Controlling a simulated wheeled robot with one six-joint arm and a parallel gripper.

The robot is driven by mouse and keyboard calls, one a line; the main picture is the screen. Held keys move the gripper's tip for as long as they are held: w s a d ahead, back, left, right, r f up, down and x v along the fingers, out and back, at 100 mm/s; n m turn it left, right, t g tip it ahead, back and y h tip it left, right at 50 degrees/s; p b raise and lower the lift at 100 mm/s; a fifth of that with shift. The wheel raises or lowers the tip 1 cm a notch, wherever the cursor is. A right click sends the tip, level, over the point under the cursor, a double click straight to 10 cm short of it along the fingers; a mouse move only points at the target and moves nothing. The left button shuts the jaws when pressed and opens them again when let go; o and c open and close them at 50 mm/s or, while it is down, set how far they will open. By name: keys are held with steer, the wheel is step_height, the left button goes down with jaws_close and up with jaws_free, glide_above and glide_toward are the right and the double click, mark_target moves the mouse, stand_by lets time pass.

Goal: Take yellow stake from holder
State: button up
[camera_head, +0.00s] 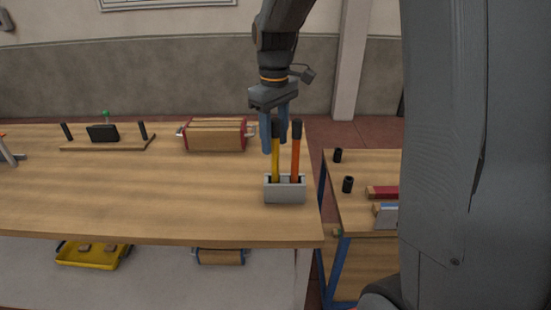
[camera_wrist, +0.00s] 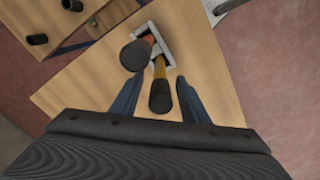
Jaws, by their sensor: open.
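The grey holder (camera_head: 285,191) stands near the right end of the wooden table, with two stakes upright in it. The yellow stake (camera_head: 275,165) is on the left and the orange-red stake (camera_head: 295,160) on the right; both have black tops. My gripper (camera_head: 274,143) points down over the holder, its blue fingers open around the upper part of the yellow stake. In the wrist view the yellow stake (camera_wrist: 160,74) stands between the two open fingers (camera_wrist: 157,98). The orange-red stake (camera_wrist: 148,39) rises just beyond it, and the holder (camera_wrist: 166,48) shows below. I cannot tell whether a finger touches a stake.
A red clamp-like block (camera_head: 215,135) and a board with black pegs (camera_head: 108,142) lie further left on the table. A second table (camera_head: 362,165) stands at the right with black cylinders (camera_head: 348,184). The tabletop left of the holder is clear.

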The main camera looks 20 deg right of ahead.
jaws_close()
stand_by(0.3)
